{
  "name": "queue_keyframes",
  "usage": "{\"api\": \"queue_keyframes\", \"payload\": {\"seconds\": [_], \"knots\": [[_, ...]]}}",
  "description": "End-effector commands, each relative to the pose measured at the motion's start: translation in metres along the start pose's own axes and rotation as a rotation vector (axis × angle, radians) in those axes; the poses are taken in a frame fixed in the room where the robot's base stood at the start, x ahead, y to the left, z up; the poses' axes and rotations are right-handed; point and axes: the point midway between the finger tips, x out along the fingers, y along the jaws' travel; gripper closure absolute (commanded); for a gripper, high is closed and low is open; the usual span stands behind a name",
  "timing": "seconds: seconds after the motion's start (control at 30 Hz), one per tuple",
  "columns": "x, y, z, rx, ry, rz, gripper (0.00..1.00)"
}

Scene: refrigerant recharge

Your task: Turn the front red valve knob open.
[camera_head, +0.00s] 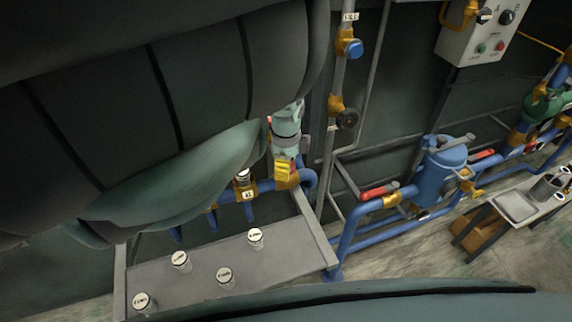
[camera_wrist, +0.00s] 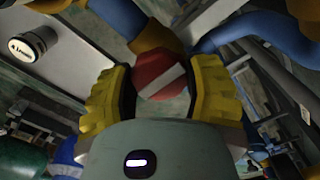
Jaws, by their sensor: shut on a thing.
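The red valve knob (camera_wrist: 160,77) shows in the wrist view as a faceted red disc with a pale stripe across it. My gripper (camera_wrist: 157,95) has its two yellow ribbed fingers on either side of the knob, shut on it. The brass valve body (camera_wrist: 152,36) and blue pipe sit just beyond the knob. In the head view my gripper (camera_head: 283,172) is at the blue manifold pipe's right end. The knob there is mostly hidden behind the fingers and my arm.
A grey table (camera_head: 250,262) holds several white-capped canisters below the manifold. To the right are a blue tank (camera_head: 436,172), a red-handled valve (camera_head: 380,190) and a small tool table (camera_head: 516,206). A control box (camera_head: 478,34) hangs on the wall. My arm covers the upper left.

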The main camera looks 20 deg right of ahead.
Motion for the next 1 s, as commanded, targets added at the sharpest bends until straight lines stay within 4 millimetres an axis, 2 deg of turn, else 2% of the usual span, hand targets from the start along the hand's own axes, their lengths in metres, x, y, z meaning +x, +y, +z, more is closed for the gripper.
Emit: {"api": "queue_keyframes", "payload": {"seconds": [0.03, 0.3, 0.67, 1.0], "knots": [[-0.0001, -0.0002, 0.0, 0.0, 0.0, -0.001, 0.59], [-0.0001, -0.0003, 0.0, 0.0, 0.0, -0.001, 0.84], [0.0, 0.0001, 0.0001, -0.072, -0.001, 0.0, 0.84], [-0.0009, -0.0004, 0.0008, -0.335, -0.003, -0.001, 0.84]]}}
